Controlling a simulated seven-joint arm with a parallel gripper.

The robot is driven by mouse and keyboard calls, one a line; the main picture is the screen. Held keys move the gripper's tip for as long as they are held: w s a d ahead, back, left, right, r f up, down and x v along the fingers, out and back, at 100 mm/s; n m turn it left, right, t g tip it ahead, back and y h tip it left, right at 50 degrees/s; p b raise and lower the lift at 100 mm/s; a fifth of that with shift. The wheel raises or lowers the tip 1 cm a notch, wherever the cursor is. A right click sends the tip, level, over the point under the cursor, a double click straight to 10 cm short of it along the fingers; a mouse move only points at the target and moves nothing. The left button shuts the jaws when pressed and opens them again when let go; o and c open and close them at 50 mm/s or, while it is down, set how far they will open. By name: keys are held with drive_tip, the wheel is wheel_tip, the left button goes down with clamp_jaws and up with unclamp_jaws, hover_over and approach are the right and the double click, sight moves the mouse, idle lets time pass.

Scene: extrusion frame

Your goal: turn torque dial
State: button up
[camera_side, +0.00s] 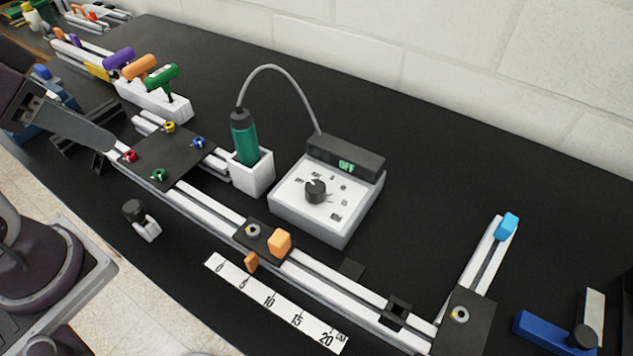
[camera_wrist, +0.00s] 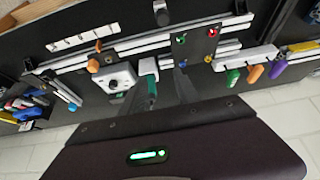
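The torque dial (camera_side: 316,190) is a black round knob with a pointer. It sits on the sloping top of a white control box (camera_side: 290,207), with printed marks around it. The box's dark display (camera_side: 345,160) reads "OFF" in green. In the wrist view the dial (camera_wrist: 113,83) shows small on the white box, left of centre. My gripper (camera_side: 108,152) is at the left of the side view, well away from the dial. Its fingers look apart and empty in the wrist view (camera_wrist: 164,78), with the screwdriver behind them.
A green electric screwdriver (camera_side: 244,140) stands in a white holder (camera_side: 252,178) left of the box, its grey cable (camera_side: 272,70) arching to the box. A rail frame (camera_side: 215,212) with an orange block (camera_side: 279,243) runs in front. Coloured-handled tools (camera_side: 140,68) stand at the back left.

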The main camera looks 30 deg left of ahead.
drive_tip(key=shift+o, duration=1.1)
drive_tip(key=w+d+r+n+g+h, duration=0.1)
drive_tip(key=w+d+r+n+g, duration=0.1)
drive_tip(key=w+d, duration=0.2)
drive_tip(key=w, duration=0.3)
drive_tip(key=shift+w+n, duration=0.15)
drive_tip(key=shift+n, duration=0.15)
drive_tip(key=n+g, duration=0.3)
drive_tip(key=n, duration=0.3)
hover_over(315, 187)
drive_tip(key=shift+y, duration=0.4)
drive_tip(key=f, duration=1)
drive_tip(key=shift+a+f, duration=0.3)
drive_tip(key=shift+f, duration=0.05)
drive_tip(key=shift+g, duration=0.3)
drive_tip(key=f, duration=0.7)
drive_tip(key=shift+d, duration=0.3)
drive_tip(key=shift+f, duration=0.45)
clamp_jaws()
